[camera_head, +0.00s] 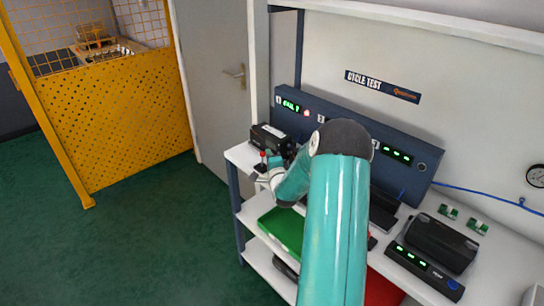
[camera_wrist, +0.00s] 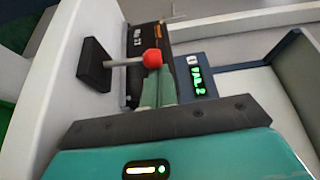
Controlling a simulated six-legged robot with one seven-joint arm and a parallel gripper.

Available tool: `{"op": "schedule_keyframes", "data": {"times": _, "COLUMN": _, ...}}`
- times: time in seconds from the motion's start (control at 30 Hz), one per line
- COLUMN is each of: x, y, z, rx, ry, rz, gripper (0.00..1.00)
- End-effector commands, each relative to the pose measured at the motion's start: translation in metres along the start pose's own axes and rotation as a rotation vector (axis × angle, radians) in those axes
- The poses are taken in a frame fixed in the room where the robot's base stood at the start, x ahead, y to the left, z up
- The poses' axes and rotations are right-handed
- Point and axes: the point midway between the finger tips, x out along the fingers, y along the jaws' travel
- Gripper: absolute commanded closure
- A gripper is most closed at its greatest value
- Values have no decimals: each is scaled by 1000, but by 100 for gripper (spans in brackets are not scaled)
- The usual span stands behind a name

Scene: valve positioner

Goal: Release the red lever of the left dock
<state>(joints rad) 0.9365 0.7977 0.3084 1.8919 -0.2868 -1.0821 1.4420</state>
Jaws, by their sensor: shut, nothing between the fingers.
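The red lever (camera_wrist: 152,58) of the left dock shows in the wrist view as a red ball on a grey rod from a black base (camera_wrist: 93,65). In the head view its red knob (camera_head: 263,154) is at the left end of the bench. A black positioner (camera_wrist: 140,35) with a label sits behind it, also seen in the head view (camera_head: 270,136). My gripper (camera_wrist: 157,84) is shut and empty, its green fingertips right at the red ball; I cannot tell whether they touch. In the head view my arm hides much of the bench and the gripper is small.
A dark blue panel (camera_head: 338,124) with green displays stands behind the docks; its left display (camera_wrist: 198,80) is lit. The white bench edge (camera_wrist: 45,85) runs close beside the lever. Another black device (camera_head: 440,242) lies at right. A yellow fence (camera_head: 115,125) and open green floor are at left.

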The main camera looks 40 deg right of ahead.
Motion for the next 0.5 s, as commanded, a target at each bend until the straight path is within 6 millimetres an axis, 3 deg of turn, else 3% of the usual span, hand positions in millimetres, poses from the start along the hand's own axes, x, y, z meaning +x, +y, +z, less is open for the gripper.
{"op": "schedule_keyframes", "data": {"times": 0.2, "x": -6, "y": -1, "z": 12, "rx": -174, "ry": -2, "rz": -92, "gripper": 100}}
{"op": "schedule_keyframes", "data": {"times": 0.5, "x": -8, "y": -2, "z": 10, "rx": -165, "ry": 0, "rz": -87, "gripper": 100}}
